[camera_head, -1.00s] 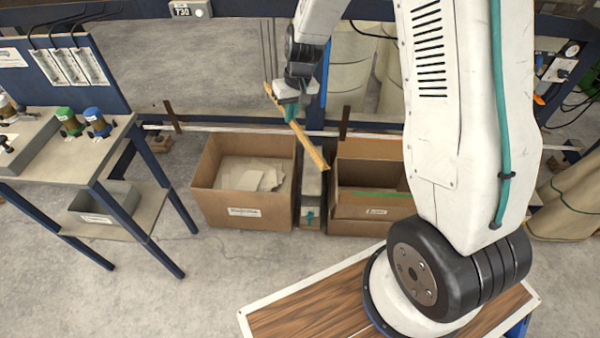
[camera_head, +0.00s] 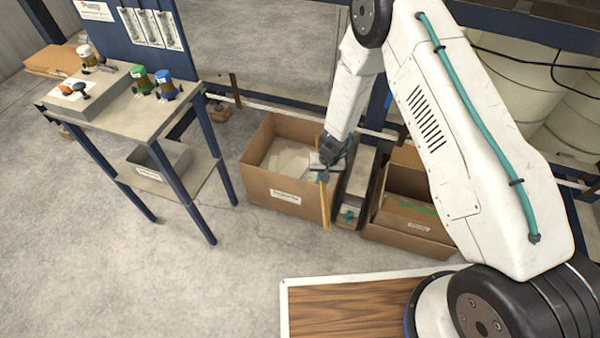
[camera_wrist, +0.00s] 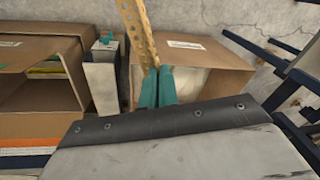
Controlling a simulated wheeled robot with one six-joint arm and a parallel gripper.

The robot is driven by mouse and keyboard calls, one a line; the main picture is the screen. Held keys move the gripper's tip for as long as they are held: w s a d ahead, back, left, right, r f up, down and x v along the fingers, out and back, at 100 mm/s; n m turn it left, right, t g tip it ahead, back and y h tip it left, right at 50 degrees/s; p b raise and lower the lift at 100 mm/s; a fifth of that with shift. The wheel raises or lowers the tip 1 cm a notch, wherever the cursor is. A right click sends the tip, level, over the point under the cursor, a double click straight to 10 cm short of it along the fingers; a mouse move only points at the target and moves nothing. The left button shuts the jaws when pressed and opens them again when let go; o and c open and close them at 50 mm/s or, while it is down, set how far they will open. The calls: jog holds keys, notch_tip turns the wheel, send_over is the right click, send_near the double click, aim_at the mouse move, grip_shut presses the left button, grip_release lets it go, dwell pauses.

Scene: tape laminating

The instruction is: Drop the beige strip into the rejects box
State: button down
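The beige strip (camera_head: 326,212) is long, narrow and perforated. It also shows at the top of the wrist view (camera_wrist: 138,28). My gripper (camera_head: 324,175) is shut on it, its teal fingers (camera_wrist: 157,88) together around one end. In the head view the strip crosses the right edge of a cardboard box with pale sheets (camera_head: 262,178); this box also shows in the wrist view (camera_wrist: 205,58). A second cardboard box (camera_head: 408,222) with a green-edged piece inside stands to the right. Both have labels too small to read, so I cannot tell which is the rejects box.
A narrow grey unit (camera_head: 357,188) stands between the boxes. A workbench (camera_head: 125,120) with coloured-top bottles and a grey bin (camera_head: 160,168) on its lower shelf is at left. A wood-topped surface (camera_head: 340,308) is in front. Open floor lies between.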

jog(key=w+a+f+m, duration=0.5)
jog(key=f, duration=0.4)
jog(key=shift+w+f+m+t+h, duration=0.2)
jog(key=shift+f+m+t+h, duration=0.1)
jog(key=shift+f, duration=0.1)
dwell(0.4)
